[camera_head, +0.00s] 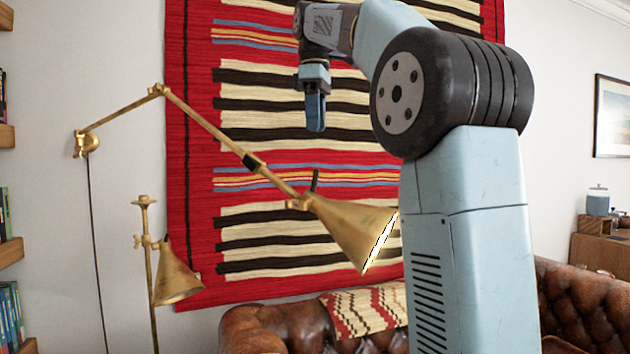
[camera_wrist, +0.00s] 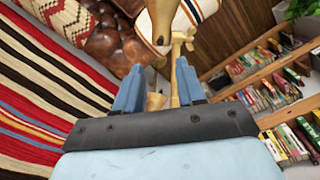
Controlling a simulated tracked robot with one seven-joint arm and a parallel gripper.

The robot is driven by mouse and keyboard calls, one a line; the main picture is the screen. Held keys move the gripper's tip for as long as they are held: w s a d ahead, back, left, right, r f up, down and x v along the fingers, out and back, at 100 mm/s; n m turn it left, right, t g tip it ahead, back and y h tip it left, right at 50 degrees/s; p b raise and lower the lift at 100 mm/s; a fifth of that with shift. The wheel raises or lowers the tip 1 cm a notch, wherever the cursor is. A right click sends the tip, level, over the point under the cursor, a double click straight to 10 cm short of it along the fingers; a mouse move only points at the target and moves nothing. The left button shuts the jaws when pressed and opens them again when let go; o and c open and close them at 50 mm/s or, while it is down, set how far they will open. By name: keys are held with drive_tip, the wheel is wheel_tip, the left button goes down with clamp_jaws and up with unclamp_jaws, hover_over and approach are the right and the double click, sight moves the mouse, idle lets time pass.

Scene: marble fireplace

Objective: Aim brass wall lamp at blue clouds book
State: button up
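The brass wall lamp (camera_head: 345,225) hangs from a jointed arm fixed to the wall at the left in the head view. Its cone shade tilts down to the right, with a bright rim. My gripper (camera_head: 315,112) points down above the shade, apart from it. In the wrist view my gripper (camera_wrist: 160,90) has its two blue fingers spread. Brass lamp parts (camera_wrist: 163,25) show beyond and between the fingers; I cannot tell how far off they are. I cannot pick out the blue clouds book.
A second brass lamp (camera_head: 172,280) on an upright pole stands at lower left. A striped rug (camera_head: 265,235) hangs on the wall behind. A brown leather sofa (camera_head: 275,325) stands below. Bookshelves (camera_wrist: 262,65) with many books show at right in the wrist view.

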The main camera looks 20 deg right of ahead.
sight(316, 179)
drive_tip(key=f, duration=1.3)
drive_tip(key=shift+w+d+f, duration=0.15)
drive_tip(key=shift+w+f, duration=0.05)
drive_tip(key=shift+f, duration=0.05)
drive_tip(key=shift+c, duration=0.5)
clamp_jaws()
